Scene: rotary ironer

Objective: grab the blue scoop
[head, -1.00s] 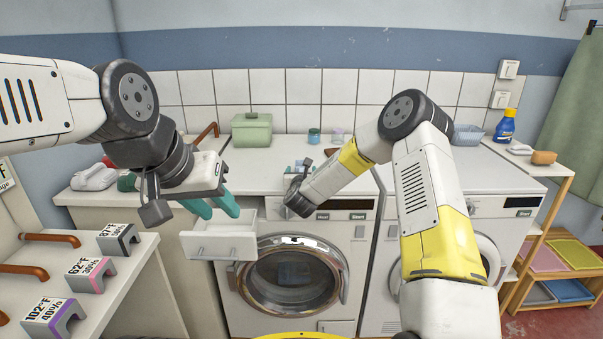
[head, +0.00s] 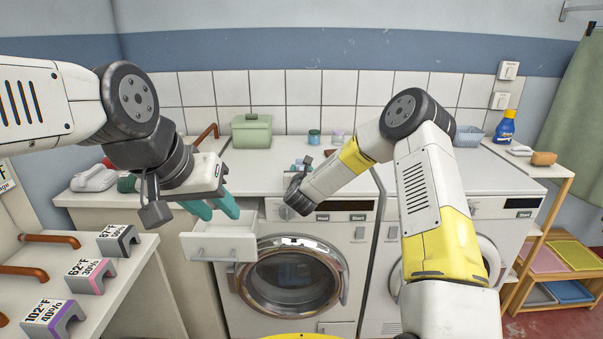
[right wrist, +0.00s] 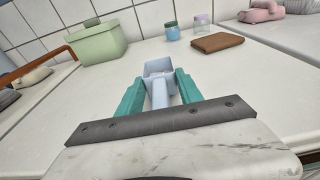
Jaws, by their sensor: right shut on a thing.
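The pale blue scoop (right wrist: 159,72) is in the right wrist view, its cup pointing away from me and its handle running back between the fingers. My right gripper (right wrist: 158,88) is shut on the scoop's handle, just above the white machine top. In the head view my right gripper is mostly hidden behind its own wrist. My left gripper (head: 213,207) is over the pulled-out white drawer (head: 222,247); its teal fingers are apart with nothing seen between them.
A green lidded box (head: 251,130) and small jars (head: 314,136) stand at the back of the machine top. A blue basket (head: 468,134) and blue bottle (head: 505,126) are at the right.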

